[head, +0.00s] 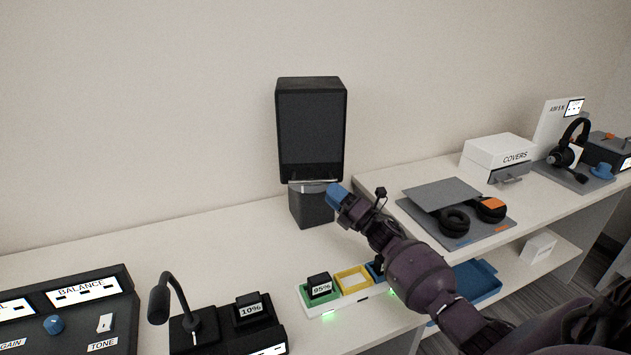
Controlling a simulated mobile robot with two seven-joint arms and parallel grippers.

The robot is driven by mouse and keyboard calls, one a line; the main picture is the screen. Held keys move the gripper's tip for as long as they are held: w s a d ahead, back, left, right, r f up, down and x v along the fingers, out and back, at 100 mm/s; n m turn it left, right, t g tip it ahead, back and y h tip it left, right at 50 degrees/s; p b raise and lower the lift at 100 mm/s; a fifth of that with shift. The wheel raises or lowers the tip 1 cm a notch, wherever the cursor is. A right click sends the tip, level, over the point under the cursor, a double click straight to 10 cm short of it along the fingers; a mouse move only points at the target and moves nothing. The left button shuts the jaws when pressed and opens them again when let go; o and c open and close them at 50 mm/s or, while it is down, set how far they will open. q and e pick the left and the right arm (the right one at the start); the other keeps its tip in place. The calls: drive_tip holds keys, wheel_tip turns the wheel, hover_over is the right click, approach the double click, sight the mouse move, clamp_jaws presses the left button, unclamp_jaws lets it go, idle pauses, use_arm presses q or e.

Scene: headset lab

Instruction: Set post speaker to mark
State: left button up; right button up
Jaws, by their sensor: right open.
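The post speaker (312,128) is a tall black box with a dark grey front, against the back wall. It sits above a dark block-shaped base (312,208) on the white bench. A pale strip or collar (314,183) shows between speaker and base; any mark there is too small to read. My right arm comes in from the lower right. Its gripper (335,195), with a blue tip, is open at the right side of the base, just below the speaker's lower right corner. I cannot tell whether it touches. My left gripper is out of view.
A charging strip (313,309) with coloured bays lies in front, partly behind my arm. A gooseneck microphone (160,298) and a control panel (65,310) stand left. Right are ear cushions on a grey mat (409,210) and a covers box (497,152). Bench left of the speaker is clear.

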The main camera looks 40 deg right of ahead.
sight(318, 182)
drive_tip(key=x, duration=0.5)
drive_tip(key=shift+w+a+r, duration=0.15)
drive_tip(key=shift+w, duration=0.2)
clamp_jaws()
